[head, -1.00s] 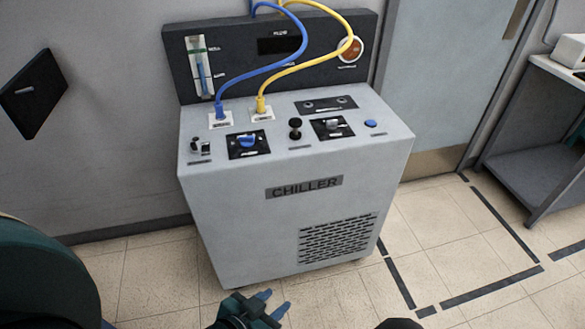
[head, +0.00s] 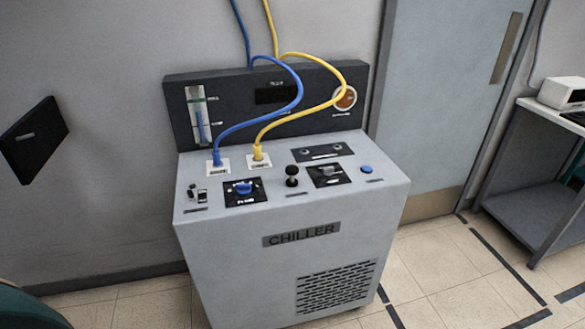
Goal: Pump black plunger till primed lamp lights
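The grey chiller (head: 220,255) stands against the wall in the middle of the head view. Its black plunger (head: 292,178) is a round knob on a short stem, upright in the middle of the top panel. The panel also has small dark round fittings on a black plate (head: 322,152) behind the plunger; I cannot read its label or tell whether a lamp there is lit. Neither gripper is in view, and nothing touches the plunger.
A blue valve handle (head: 243,188), a grey handle (head: 325,172) and a blue button (head: 366,169) sit near the plunger. A blue hose (head: 262,71) and a yellow hose (head: 312,108) rise behind it. A shelf (head: 520,215) stands at right. Floor in front is clear.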

